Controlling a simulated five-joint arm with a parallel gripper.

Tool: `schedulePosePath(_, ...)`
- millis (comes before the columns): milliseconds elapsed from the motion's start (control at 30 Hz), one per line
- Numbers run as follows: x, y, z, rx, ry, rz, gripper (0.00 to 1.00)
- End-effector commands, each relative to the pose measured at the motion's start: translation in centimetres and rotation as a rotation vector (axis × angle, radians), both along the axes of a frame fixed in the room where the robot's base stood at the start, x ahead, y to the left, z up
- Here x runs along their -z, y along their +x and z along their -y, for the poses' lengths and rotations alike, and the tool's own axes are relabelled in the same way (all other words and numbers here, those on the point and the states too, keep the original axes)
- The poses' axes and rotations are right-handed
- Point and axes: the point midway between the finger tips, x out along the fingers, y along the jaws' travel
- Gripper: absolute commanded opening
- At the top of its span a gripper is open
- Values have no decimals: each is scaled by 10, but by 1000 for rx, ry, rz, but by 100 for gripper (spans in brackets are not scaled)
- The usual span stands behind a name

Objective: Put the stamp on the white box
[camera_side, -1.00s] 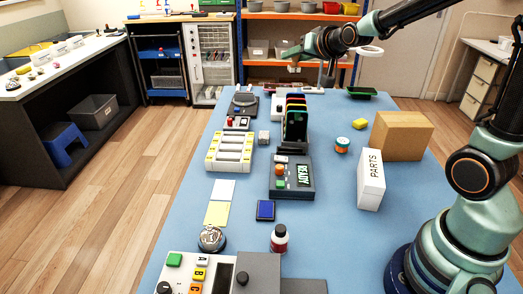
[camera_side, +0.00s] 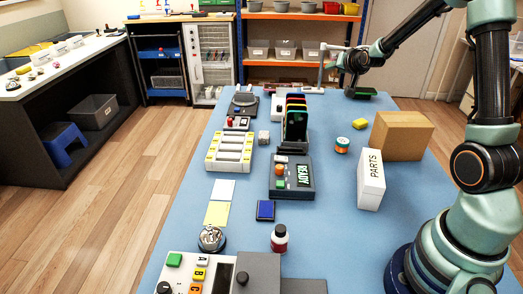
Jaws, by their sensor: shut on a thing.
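The white box (camera_side: 371,180), marked PARTS, stands upright on the right part of the blue table. My gripper (camera_side: 324,66) is at the far end of the table, high and well away from the white box. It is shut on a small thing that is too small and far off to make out. I cannot tell whether that thing is the stamp, and I cannot pick out a stamp elsewhere. A dark blue pad (camera_side: 265,210) lies flat on the table.
A brown cardboard box (camera_side: 403,136) stands just behind the white box. Upright phones (camera_side: 296,120) and a READY device (camera_side: 291,178) fill the middle. Bare table lies left of the white box.

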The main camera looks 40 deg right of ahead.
Motion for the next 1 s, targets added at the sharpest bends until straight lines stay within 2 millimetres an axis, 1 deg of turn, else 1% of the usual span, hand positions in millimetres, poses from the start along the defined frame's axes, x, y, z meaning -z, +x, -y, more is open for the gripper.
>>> schedulePosePath(133,24,0,-1,-1,4,-6,0)
schedulePosePath(400,90,-1,-1,0,5,-8,0)
schedulePosePath(600,131,-1,-1,-1,4,-5,0)
schedulePosePath(733,146,0,-1,-1,2,-2,0)
schedulePosePath(933,158,0,-1,-1,2,-2,0)
schedulePosePath(1000,169,-1,-1,-1,3,-4,0)
